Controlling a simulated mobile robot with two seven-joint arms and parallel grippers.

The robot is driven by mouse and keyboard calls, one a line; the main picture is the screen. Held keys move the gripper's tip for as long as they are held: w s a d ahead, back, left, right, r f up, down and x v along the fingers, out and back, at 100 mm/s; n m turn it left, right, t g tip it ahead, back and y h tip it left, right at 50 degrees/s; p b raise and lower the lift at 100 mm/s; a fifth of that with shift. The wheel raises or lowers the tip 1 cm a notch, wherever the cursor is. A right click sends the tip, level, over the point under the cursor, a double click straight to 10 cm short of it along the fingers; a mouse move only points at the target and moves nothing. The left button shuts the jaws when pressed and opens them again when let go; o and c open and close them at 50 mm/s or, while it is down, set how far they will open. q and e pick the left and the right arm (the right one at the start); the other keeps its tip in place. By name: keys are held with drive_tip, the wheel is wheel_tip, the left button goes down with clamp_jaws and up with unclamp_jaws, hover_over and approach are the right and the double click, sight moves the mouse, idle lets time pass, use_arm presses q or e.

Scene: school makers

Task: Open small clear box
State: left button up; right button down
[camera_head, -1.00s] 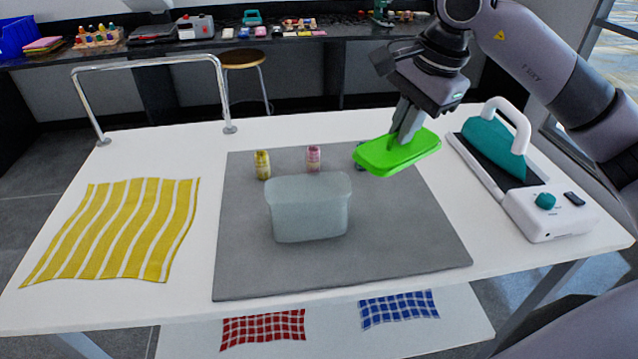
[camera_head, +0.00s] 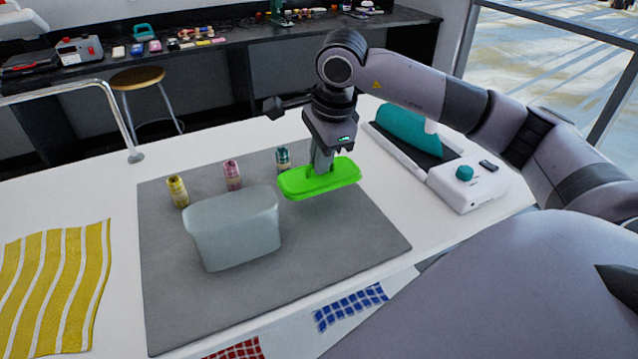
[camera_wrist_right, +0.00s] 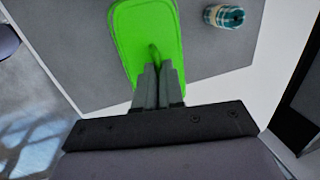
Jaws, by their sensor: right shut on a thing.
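The small clear box (camera_head: 235,232) stands on the grey mat (camera_head: 330,250), frosted and pale, with no green lid on it. My right gripper (camera_head: 321,168) is shut on the green lid (camera_head: 340,178), to the right of the box and apart from it. The lid is held roughly level, and I cannot tell how high it is above the mat. In the right wrist view, the fingers (camera_wrist_right: 157,85) pinch a raised part in the middle of the green lid (camera_wrist_right: 145,30). My left gripper is out of view.
Yellow (camera_head: 177,191), pink (camera_head: 232,175) and teal (camera_head: 283,159) jars stand behind the box and lid. A white and teal machine (camera_head: 470,185) sits at the right of the table. A yellow striped cloth (camera_head: 55,280) lies left. The mat's front right is clear.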

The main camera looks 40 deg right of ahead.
sight(323, 175)
drive_tip(key=x, duration=0.3)
drive_tip(key=s+x, duration=0.1)
drive_tip(key=x, duration=0.1)
drive_tip(key=shift+f, duration=0.6)
drive_tip(key=shift+f, duration=0.1)
drive_tip(key=c, duration=1.3)
unclamp_jaws()
drive_tip(key=shift+o, duration=0.2)
drive_tip(key=v, duration=1.2)
drive_tip(key=shift+s+a, duration=0.1)
